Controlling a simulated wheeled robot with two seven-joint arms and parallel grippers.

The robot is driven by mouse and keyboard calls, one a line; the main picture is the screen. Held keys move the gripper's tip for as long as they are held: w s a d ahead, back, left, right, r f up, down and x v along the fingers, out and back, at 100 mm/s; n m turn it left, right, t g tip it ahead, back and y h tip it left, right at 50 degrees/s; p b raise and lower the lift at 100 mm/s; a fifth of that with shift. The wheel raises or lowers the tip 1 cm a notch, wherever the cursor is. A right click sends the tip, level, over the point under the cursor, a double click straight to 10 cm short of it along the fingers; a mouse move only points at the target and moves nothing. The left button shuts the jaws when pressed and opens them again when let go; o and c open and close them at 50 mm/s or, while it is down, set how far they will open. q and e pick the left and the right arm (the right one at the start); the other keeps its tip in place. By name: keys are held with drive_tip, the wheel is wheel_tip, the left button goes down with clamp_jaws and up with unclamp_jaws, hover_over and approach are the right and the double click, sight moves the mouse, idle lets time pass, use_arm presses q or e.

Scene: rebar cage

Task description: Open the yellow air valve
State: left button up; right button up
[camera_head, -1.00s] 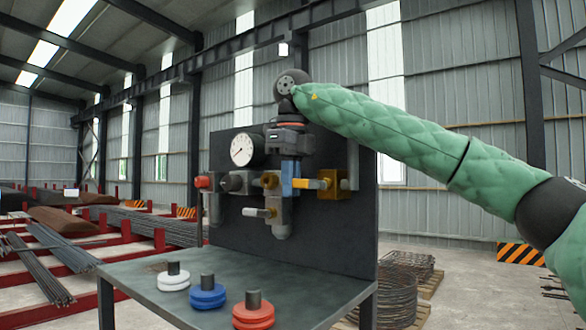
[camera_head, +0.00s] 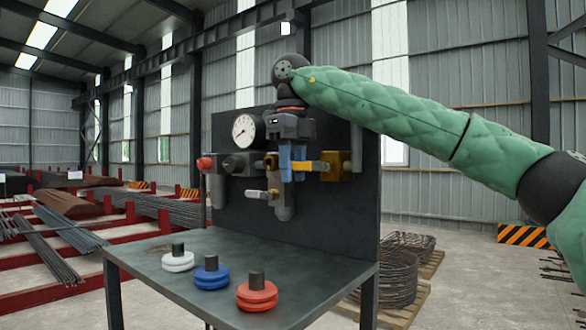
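The yellow air valve handle (camera_head: 312,166) is a short yellow lever lying level on the pipework of the dark upright panel, beside a brass-coloured block (camera_head: 336,166). My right gripper (camera_head: 292,160) comes down from above at the handle's left end. Its dark body covers part of the pipework, and blue finger-like parts reach down at the handle. Whether they touch or grip it cannot be told. My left gripper is out of view.
A round white gauge (camera_head: 244,129) and a red knob (camera_head: 205,163) are left of the gripper. A pale lever (camera_head: 258,194) is below. White (camera_head: 178,262), blue (camera_head: 211,278) and red (camera_head: 257,295) discs stand on the bench (camera_head: 150,271), otherwise clear.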

drive_tip(key=shift+r, duration=0.15)
drive_tip(key=shift+r+b, duration=0.5)
drive_tip(key=shift+r, duration=0.35)
wheel_tip(320, 180, up, 4)
drive_tip(key=shift+f+b, duration=0.1)
drive_tip(key=shift+b, duration=0.4)
drive_tip(key=shift+r, duration=1)
